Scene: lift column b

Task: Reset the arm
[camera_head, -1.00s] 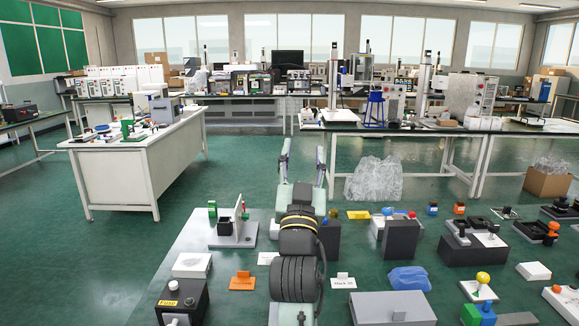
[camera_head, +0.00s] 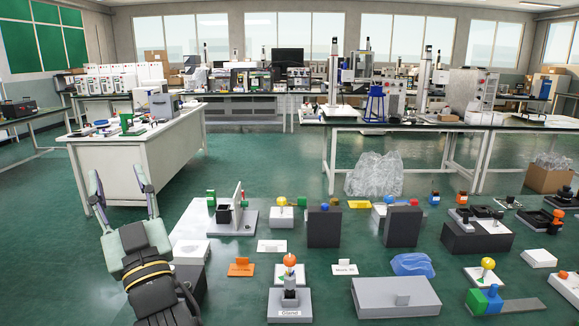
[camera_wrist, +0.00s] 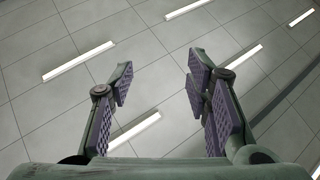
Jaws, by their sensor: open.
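My gripper (camera_head: 124,190) is at the lower left in the head view, off the left edge of the near table and over the green floor. Its two fingers are spread apart and point up, with nothing between them. In the wrist view my gripper (camera_wrist: 160,95) is also open and empty, and behind it are only the tiled ceiling and bright strip lights. My arm hides the front left corner of the near table.
A white bench (camera_head: 120,170) stands behind my gripper. Open floor lies at left.

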